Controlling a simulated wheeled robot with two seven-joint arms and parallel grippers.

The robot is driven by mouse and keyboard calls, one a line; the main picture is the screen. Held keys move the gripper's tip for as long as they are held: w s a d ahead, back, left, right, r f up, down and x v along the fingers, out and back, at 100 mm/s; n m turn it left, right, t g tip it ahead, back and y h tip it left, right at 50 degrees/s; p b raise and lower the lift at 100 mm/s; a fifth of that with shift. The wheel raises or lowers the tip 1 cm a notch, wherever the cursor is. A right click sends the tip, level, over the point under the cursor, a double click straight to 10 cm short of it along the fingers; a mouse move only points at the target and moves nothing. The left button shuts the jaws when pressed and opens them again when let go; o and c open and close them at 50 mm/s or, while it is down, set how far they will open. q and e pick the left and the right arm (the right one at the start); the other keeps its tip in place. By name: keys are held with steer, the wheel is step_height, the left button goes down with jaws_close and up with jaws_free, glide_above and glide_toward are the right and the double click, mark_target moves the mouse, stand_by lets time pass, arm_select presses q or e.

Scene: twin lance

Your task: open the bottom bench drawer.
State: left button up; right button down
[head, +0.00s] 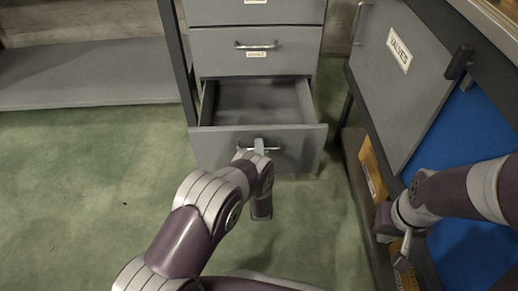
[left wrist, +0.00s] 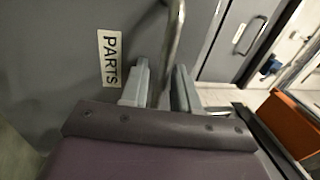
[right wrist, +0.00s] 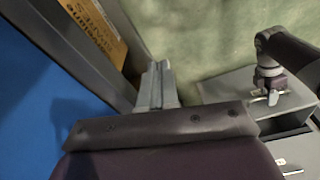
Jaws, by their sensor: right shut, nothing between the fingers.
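The bottom drawer (head: 215,150) of the grey drawer unit stands pulled out, and its inside looks empty in the head view. My left gripper (head: 259,146) is at the handle on its front. In the left wrist view the metal handle bar (left wrist: 173,35) runs between the two fingers of my left gripper (left wrist: 160,88), beside a PARTS label (left wrist: 109,58). The fingers stand apart, but I cannot tell whether they press on the bar. My right gripper (head: 402,262) is shut and empty at the right; it also shows in the right wrist view (right wrist: 156,84).
A closed drawer (head: 290,60) with its own handle sits above the open one. A grey VALVES panel (head: 395,80) and a blue surface (head: 470,125) are at the right. Green floor (head: 80,190) is clear at the left, before a low grey shelf (head: 90,75).

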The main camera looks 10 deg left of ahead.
arm_select(q)
steer(key=p+v, duration=0.5)
steer(key=v, duration=0.7)
steer(key=shift+s, duration=0.35)
steer(key=shift+f, duration=0.1)
